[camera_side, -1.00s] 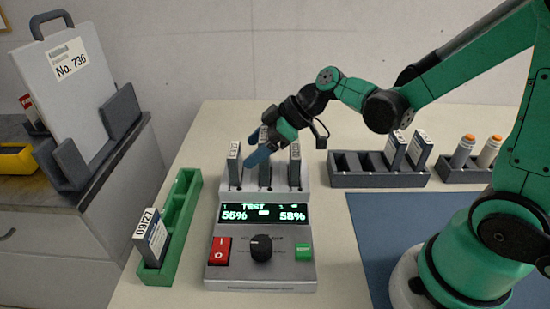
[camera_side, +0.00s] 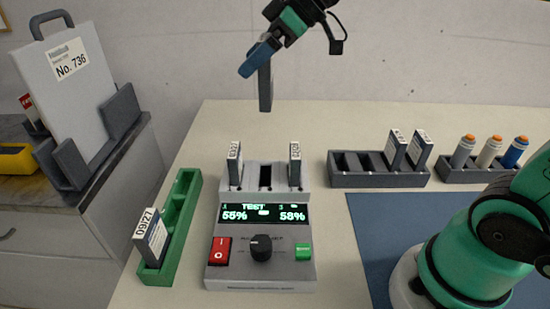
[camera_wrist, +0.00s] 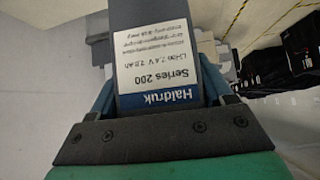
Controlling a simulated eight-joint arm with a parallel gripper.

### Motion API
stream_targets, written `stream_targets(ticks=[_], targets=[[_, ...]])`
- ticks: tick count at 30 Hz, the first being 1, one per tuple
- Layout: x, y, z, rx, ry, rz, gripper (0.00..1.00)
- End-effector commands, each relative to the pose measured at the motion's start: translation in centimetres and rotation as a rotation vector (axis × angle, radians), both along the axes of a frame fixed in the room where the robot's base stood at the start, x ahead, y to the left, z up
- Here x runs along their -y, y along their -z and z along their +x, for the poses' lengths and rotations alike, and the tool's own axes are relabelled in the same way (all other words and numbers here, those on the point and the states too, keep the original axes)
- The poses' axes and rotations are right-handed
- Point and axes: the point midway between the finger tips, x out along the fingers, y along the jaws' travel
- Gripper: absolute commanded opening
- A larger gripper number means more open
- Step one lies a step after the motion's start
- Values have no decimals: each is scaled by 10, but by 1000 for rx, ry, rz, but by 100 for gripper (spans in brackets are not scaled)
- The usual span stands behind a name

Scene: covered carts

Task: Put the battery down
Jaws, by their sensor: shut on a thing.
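My gripper (camera_side: 260,57) is raised well above the tester and is shut on a battery (camera_side: 265,88), a dark flat pack that hangs upright from the jaws. In the wrist view the battery (camera_wrist: 156,50) fills the space between the fingers; its label reads Haldruk Series 200. Below, the grey tester (camera_side: 262,245) has its middle slot (camera_side: 265,177) empty. Batteries stand in its left slot (camera_side: 235,163) and right slot (camera_side: 295,163). Its screen (camera_side: 264,213) shows TEST, 55% and 58%.
A green tray (camera_side: 182,205) at left holds one battery (camera_side: 150,238) marked 09/27, with free room behind it. A dark rack (camera_side: 348,180) at right holds two batteries and has empty slots. Another rack (camera_side: 452,176) holds bottles.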

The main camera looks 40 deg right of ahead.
Motion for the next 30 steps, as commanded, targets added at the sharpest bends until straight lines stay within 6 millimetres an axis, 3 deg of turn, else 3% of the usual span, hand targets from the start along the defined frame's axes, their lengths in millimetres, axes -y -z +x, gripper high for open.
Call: stream_targets(ticks=[9, 15, 20, 27, 30], targets=[[84, 62, -8, 3, 569, -2, 11], [105, 76, -16, 2, 720, -1, 11], [90, 66, -10, 1, 620, 1, 11], [22, 16, 2, 0, 161, 3, 11], [3, 0, 1, 1, 23, 2, 11]])
